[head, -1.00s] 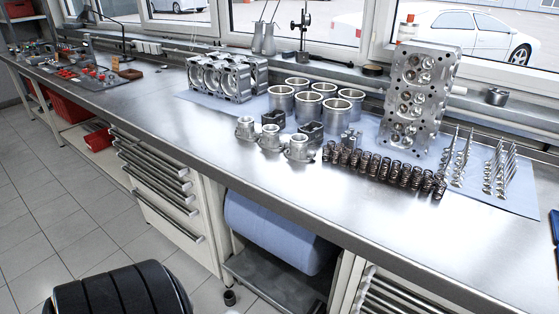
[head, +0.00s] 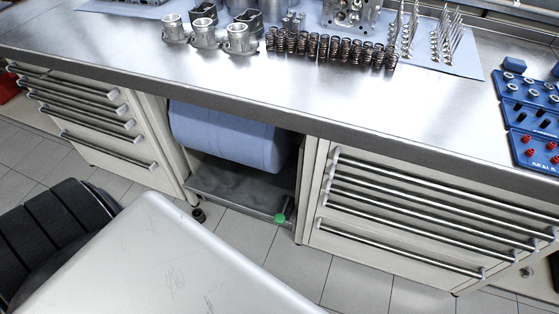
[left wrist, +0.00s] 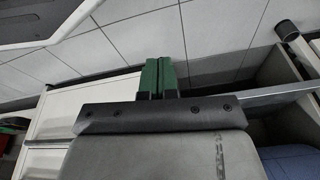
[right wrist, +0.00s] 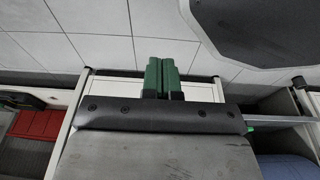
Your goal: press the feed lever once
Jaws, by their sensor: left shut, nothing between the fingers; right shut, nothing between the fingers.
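A small green knob (head: 281,217), which may be the feed lever, sits at the front edge of the dark shelf under the bench, below a large blue roll (head: 230,137). A bit of green (right wrist: 250,129) also shows in the right wrist view beside a metal bar. My left gripper (left wrist: 160,68) is shut and empty, its green fingers together, pointing over the floor tiles and pale cabinet edges. My right gripper (right wrist: 160,66) is shut and empty, likewise above pale cabinet edges. Neither gripper shows in the head view, and neither visibly touches the knob.
Drawer cabinets (head: 420,215) flank the open bay on both sides. The steel bench top (head: 230,85) carries engine parts, springs and a blue tray (head: 530,115). A black ribbed object (head: 55,240) stands on the floor at left. Red bins (right wrist: 38,124) show in the right wrist view.

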